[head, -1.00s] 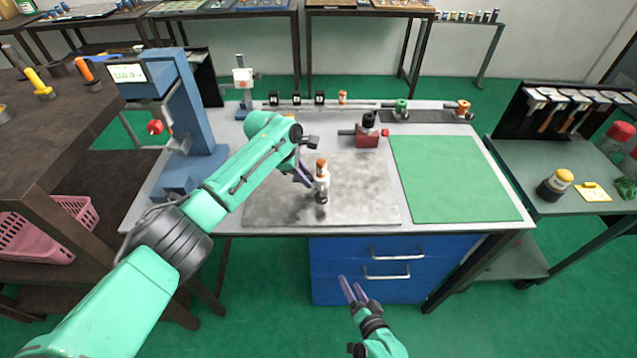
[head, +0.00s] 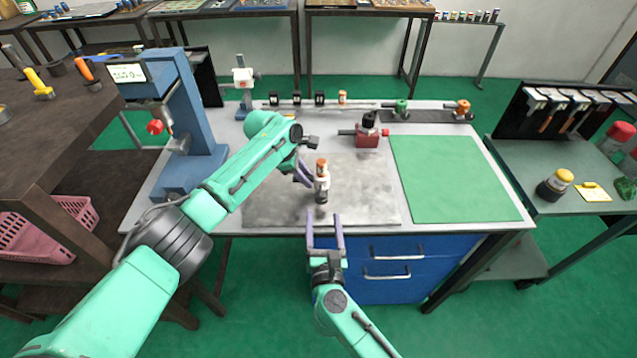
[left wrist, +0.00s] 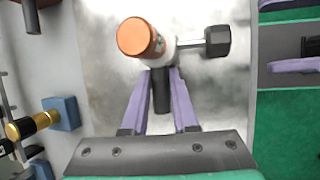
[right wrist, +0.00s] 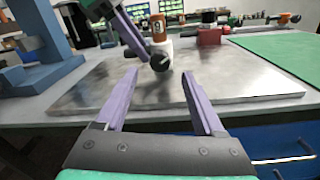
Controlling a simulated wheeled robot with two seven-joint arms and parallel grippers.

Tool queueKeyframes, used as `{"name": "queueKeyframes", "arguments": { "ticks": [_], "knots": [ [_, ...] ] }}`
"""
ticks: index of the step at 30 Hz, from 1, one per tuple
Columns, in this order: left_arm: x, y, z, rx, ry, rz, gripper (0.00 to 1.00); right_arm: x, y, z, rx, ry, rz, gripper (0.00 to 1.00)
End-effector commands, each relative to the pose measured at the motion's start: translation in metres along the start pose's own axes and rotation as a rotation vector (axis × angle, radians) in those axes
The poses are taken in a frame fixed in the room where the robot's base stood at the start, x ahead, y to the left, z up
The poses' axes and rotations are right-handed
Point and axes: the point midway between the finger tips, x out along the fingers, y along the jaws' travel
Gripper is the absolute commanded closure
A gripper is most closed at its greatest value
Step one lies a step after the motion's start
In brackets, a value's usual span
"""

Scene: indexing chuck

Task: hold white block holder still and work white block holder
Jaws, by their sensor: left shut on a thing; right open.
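The white block holder (head: 321,184) stands upright on the grey plate, with an orange cap on top and a dark lower part. In the left wrist view its orange cap (left wrist: 140,37), a dark knob on its right side and a dark cylinder towards me show. My left gripper (head: 304,173) is shut on the holder, its purple fingers either side of the dark cylinder (left wrist: 161,92). In the right wrist view the holder (right wrist: 158,42) is ahead, with a dark round end facing me. My right gripper (head: 324,216) is open and empty, in front of the holder and apart from it.
The grey plate (head: 270,205) is mostly bare, with a green mat (head: 455,178) to its right. A red block device (head: 367,136) stands behind. A blue press (head: 190,130) stands at the left. Blue drawers (head: 380,290) sit below the table's front edge.

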Motion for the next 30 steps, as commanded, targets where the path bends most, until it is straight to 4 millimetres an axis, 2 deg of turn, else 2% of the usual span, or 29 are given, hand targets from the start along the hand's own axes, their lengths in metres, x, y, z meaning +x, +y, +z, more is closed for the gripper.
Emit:
{"name": "queueKeyframes", "arguments": {
  "ticks": [3, 9, 14, 21, 23, 24, 27, 30],
  "knots": [
    [0.0, 0.0, 0.0, 0.0, 0.0, 0.0, 1.0, 0.023, 0.0, 0.001, 0.0, -0.002, 0.0, 0.3],
    [0.0, 0.0, 0.0, 0.0, 0.0, 0.0, 1.0, 0.056, 0.001, 0.0, -0.003, -0.001, 0.001, 0.3],
    [0.0, 0.0, 0.0, 0.0, 0.0, 0.0, 1.0, 0.067, 0.0, 0.0, -0.002, 0.0, 0.0, 0.3],
    [0.0, 0.0, 0.0, -0.001, 0.001, 0.0, 1.0, 0.068, 0.0, 0.0, -0.002, 0.001, 0.0, 0.3],
    [0.0, 0.0, 0.0, -0.001, 0.001, 0.0, 1.0, 0.068, 0.0, 0.0, -0.002, 0.001, 0.0, 0.49],
    [0.0, 0.0, 0.0, 0.0, 0.001, 0.0, 1.0, 0.068, 0.0, 0.0, -0.002, 0.001, 0.0, 0.64],
    [0.0, 0.0, 0.0, 0.0, 0.0, 0.0, 1.0, 0.068, 0.0, 0.0, -0.002, 0.001, 0.001, 1.0],
    [0.0, 0.0, 0.0, -0.001, 0.0, 0.0, 1.0, 0.068, 0.0, 0.0, -0.002, 0.001, 0.001, 1.0]
  ]
}}
